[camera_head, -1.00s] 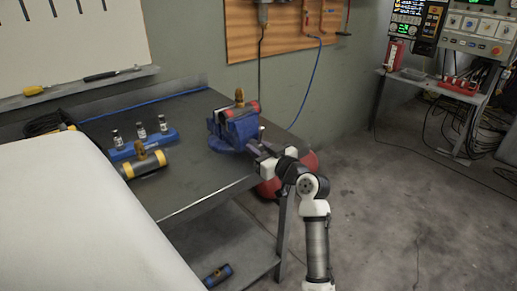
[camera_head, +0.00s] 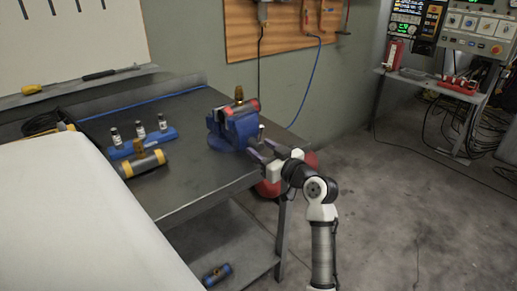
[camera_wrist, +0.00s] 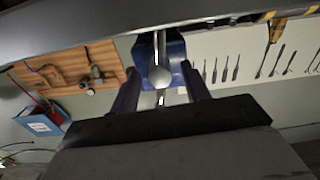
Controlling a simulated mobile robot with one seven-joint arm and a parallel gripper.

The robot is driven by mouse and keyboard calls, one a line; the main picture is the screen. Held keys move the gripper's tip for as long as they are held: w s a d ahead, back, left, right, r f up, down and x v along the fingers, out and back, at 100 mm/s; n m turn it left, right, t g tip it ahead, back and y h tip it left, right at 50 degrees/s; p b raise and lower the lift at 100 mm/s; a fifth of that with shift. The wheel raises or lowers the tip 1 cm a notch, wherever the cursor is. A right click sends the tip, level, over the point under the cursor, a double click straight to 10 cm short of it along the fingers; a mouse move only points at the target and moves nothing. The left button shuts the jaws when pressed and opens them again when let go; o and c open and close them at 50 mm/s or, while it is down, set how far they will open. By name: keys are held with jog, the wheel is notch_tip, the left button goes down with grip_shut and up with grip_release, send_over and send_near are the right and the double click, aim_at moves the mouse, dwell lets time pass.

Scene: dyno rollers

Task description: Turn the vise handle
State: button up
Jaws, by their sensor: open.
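The blue vise (camera_head: 233,128) is mounted at the right end of the workbench and clamps a red-ended part with a brass fitting. Its metal handle (camera_head: 261,133) stands at the front of the vise, its tip showing above my gripper. My gripper (camera_head: 262,150) is open in front of the vise. In the wrist view the handle, a grey rod with a rounded knob (camera_wrist: 160,77), appears between the two spread dark fingers, with gaps on both sides. The blue vise body (camera_wrist: 175,50) is behind it. I cannot tell the exact depth between fingers and handle.
The workbench (camera_head: 195,185) holds a blue rack (camera_head: 143,148) with small bottles and a dark roller with yellow bands (camera_head: 142,165). Another roller (camera_head: 216,274) lies on the lower shelf. Open floor (camera_head: 400,210) lies to the right.

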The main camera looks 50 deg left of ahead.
jog(key=d+b, duration=0.2)
jog(key=d, duration=0.9)
jog(key=shift+s+d+b, duration=0.25)
jog(key=shift+s+b, duration=0.1)
jog(key=shift+s, duration=0.1)
